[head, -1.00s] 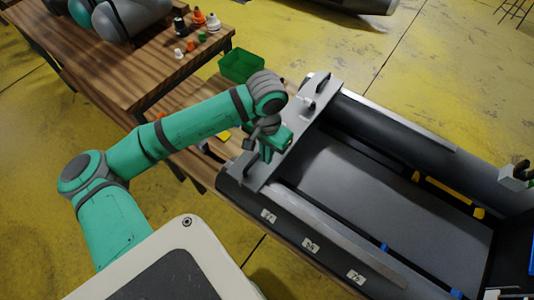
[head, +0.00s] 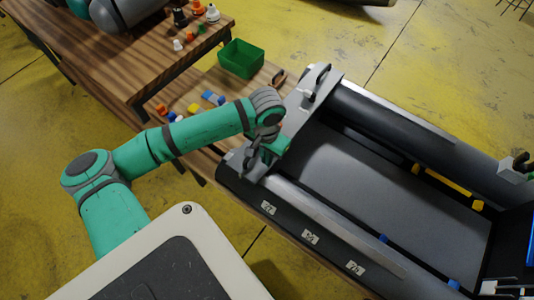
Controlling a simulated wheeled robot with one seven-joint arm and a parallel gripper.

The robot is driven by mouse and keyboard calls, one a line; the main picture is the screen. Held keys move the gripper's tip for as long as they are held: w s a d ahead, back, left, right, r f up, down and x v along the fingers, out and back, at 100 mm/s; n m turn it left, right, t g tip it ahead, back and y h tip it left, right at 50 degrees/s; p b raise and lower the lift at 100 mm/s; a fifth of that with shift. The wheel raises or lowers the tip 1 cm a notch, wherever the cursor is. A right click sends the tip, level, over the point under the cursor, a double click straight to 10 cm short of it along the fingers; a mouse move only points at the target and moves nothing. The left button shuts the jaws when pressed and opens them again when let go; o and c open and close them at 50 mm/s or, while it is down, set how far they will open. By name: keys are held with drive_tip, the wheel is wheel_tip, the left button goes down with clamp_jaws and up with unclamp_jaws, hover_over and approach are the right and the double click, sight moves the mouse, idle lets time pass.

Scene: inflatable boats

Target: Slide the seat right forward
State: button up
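The seat (head: 299,115) is a grey board lying across the left end of a dark inflatable boat (head: 390,120), spanning both side tubes. A dark loop handle (head: 318,84) stands at its far end. My gripper (head: 256,160) is over the near end of the seat, close to the near tube. My own wrist hides part of the board and the fingertips. I cannot tell whether the fingers are open, or whether they touch the seat or a handle there.
White marked labels (head: 311,237) run along the near tube. The grey boat floor (head: 390,185) right of the seat is clear. Yellow (head: 447,183) and blue (head: 383,239) pieces line its sides. A green bin (head: 241,59) and small coloured parts stand on wooden benches (head: 150,50) at left.

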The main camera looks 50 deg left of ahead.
drive_tip(key=shift+f, duration=0.7)
drive_tip(key=shift+s+a+f, duration=0.15)
drive_tip(key=shift+s+a, duration=0.05)
drive_tip(key=shift+a, duration=0.35)
drive_tip(key=shift+s+a+f, duration=0.1)
drive_tip(key=shift+s+a, duration=0.1)
drive_tip(key=shift+a, duration=0.35)
drive_tip(key=shift+w+d, duration=0.2)
drive_tip(key=shift+d, duration=0.35)
drive_tip(key=shift+w+d, duration=0.15)
drive_tip(key=shift+d, duration=0.4)
wheel_tip(320, 180, up, 9)
drive_tip(key=shift+a+r, duration=0.15)
drive_tip(key=shift+s, duration=0.1)
